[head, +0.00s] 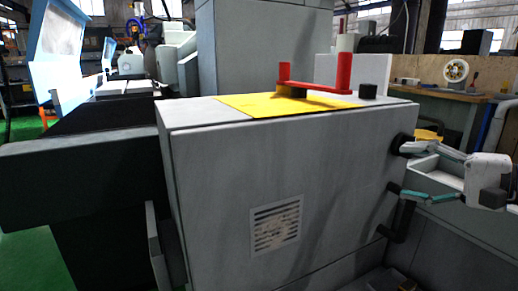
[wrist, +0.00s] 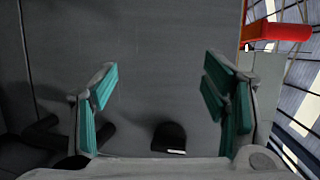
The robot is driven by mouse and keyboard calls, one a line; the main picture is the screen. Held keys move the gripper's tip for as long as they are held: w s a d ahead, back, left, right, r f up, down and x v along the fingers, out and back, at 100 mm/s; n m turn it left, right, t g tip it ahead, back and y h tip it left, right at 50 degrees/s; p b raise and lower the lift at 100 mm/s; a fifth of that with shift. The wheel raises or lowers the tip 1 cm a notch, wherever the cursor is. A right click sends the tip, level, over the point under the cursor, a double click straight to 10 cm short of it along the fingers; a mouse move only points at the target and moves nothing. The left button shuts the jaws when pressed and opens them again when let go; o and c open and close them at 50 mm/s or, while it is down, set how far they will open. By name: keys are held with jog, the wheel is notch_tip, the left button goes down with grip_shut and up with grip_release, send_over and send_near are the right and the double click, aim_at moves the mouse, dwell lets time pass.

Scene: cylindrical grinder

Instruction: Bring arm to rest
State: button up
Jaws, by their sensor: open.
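My gripper (head: 407,172) is at the right of the head view, at the right end of the grey machine cabinet (head: 225,190), with its fingers pointing left. Its two teal-padded fingers are spread wide with nothing between them. In the wrist view the open gripper (wrist: 158,82) faces a plain grey panel (wrist: 150,45). A black rounded knob (wrist: 168,137) shows low between the fingers. Whether the fingertips touch the cabinet cannot be told from these views.
A wooden workbench (head: 440,92) stands behind at right.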

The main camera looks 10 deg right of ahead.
jog(key=s+a+f+n+g, duration=0.25)
jog(key=s+a+g, duration=0.3)
jog(key=a, duration=0.45)
jog(key=s+a+f+n+g, duration=0.25)
jog(key=s+a+g, duration=0.25)
jog(key=s+a, duration=0.3)
jog(key=s+d+f+n+g+h, duration=0.1)
jog(key=s+f+n+h, duration=0.2)
jog(key=s+h, duration=0.3)
jog(key=s+d+f+n+g+h, duration=0.1)
jog(key=s+f+n+h, duration=0.1)
jog(key=s+h, duration=0.35)
notch_tip(320, 180, up, 35)
jog(key=s+t+y+p, duration=0.1)
jog(key=t+p, duration=0.3)
jog(key=p, duration=2.9)
jog(key=shift+s+d+n+p, duration=0.3)
jog(key=shift+d+p, duration=0.1)
jog(key=shift+d, duration=0.05)
